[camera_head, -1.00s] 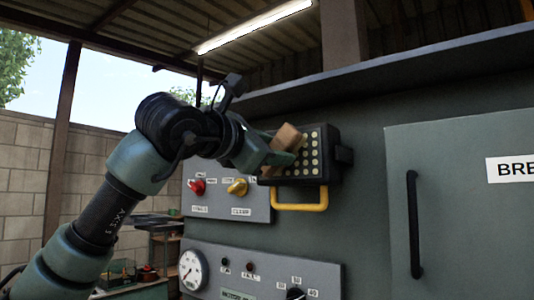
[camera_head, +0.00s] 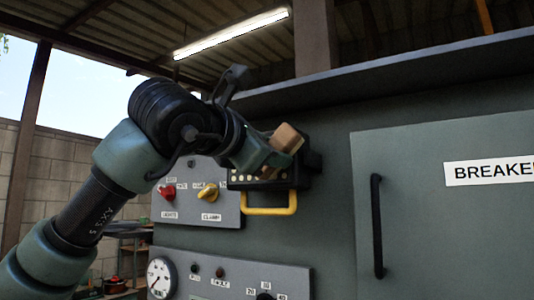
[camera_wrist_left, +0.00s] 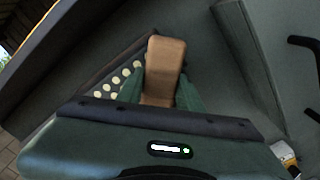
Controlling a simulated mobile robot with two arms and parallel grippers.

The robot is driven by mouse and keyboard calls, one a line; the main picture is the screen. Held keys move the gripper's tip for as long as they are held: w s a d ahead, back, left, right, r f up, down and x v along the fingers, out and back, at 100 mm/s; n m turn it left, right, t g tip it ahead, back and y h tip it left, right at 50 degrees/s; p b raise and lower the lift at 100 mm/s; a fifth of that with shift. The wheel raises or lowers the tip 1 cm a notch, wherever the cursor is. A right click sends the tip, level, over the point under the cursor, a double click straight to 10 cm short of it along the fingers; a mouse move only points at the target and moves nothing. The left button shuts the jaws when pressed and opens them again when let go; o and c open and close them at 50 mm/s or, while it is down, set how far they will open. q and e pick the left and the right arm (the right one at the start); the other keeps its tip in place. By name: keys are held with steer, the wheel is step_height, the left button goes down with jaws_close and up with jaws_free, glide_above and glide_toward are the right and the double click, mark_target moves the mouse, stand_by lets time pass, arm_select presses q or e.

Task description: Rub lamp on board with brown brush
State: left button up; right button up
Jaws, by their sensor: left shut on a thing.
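The lamp (camera_head: 240,180) is a black box with rows of pale round lights and a yellow handle (camera_head: 270,210) below. It is mounted on the grey-green board (camera_head: 330,240). My left gripper (camera_head: 268,157) is in front of the lamp and hides much of its face. It is shut on the brown brush (camera_head: 287,138), a wooden block that tilts up between the fingers. In the left wrist view the brush (camera_wrist_left: 165,60) stands between the green fingers, with the lamp's lights (camera_wrist_left: 115,82) to its left. The brush's far end and any contact with the lamp are hidden. My right gripper is not in view.
A panel with a red knob (camera_head: 168,192) and a yellow knob (camera_head: 207,193) is left of the lamp. A gauge (camera_head: 161,277) panel is below. A cabinet door with a black handle (camera_head: 377,226) is at right. A ledge (camera_head: 400,67) juts out above.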

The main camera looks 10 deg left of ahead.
arm_select(q)
steer(key=w+a+p, duration=0.1)
steer(key=w+a, duration=0.1)
steer(key=a, duration=0.5)
steer(key=shift+w+a, duration=0.3)
steer(key=shift+w, duration=0.1)
stand_by(0.3)
steer(key=shift+b+v, duration=1.25)
steer(key=shift+v, duration=1.7)
steer(key=shift+s, duration=0.15)
steer(key=b+v, duration=0.1)
steer(key=v, duration=0.1)
steer(key=shift+s+a, duration=0.1)
steer(key=shift+s, duration=0.3)
